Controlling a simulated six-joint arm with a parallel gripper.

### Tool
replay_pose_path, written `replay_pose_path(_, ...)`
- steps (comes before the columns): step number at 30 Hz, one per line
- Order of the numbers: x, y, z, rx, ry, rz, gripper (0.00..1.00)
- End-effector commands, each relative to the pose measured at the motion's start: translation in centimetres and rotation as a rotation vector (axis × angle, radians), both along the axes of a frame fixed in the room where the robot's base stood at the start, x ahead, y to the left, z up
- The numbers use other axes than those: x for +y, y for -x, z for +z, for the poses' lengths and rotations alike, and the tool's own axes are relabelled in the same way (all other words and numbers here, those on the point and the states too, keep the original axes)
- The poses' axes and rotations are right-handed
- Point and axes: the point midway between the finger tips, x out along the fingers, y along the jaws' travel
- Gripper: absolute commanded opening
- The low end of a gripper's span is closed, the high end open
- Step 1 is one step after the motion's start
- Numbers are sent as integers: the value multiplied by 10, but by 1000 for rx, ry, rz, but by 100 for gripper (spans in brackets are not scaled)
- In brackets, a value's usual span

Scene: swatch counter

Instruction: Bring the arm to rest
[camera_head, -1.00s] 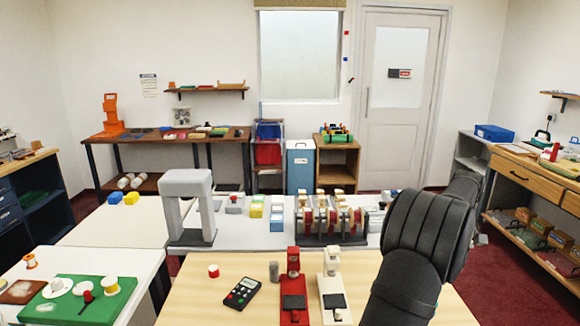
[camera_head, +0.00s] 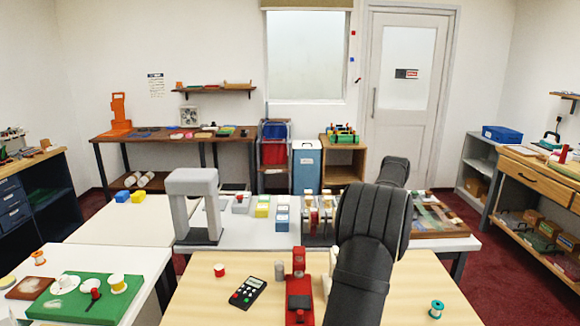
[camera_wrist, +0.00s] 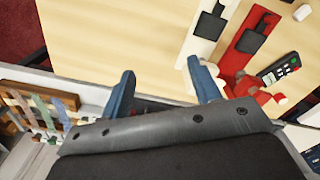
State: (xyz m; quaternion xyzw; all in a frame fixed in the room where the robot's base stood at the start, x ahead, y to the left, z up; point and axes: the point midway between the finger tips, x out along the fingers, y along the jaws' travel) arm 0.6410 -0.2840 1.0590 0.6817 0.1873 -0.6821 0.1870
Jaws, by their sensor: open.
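My gripper (camera_wrist: 160,70) shows in the wrist view with its two blue fingers apart and nothing between them. It is above the light wooden counter (camera_wrist: 120,30), near the counter's edge. In the head view my dark arm rises from the front, right of centre, and hides the gripper. A red stand-like device (camera_head: 299,290) is left of the arm; it also shows in the wrist view (camera_wrist: 250,40), beyond the right finger. A white device of the same kind (camera_wrist: 208,28) lies beside it; in the head view my arm hides most of it.
A dark keypad device (camera_head: 248,291) and a small red cylinder (camera_head: 219,270) lie at left on the counter. A teal spool (camera_head: 436,309) stands at right. Behind are a grey arch (camera_head: 176,205) and a wooden rack (camera_head: 455,228) with coloured strips. The counter's right part is largely clear.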

Motion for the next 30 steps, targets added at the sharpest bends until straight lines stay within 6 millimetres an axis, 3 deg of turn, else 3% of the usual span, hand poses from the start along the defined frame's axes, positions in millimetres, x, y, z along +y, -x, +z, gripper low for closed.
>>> replay_pose_path(6, 26, -13, 0, -1, 0, 38, 57)
replay_pose_path(14, 33, -17, 0, -1, 1, 49, 57)
replay_pose_path(23, 31, -16, 0, -1, 1, 45, 57)
replay_pose_path(30, 4, -2, 0, 0, 0, 6, 57)
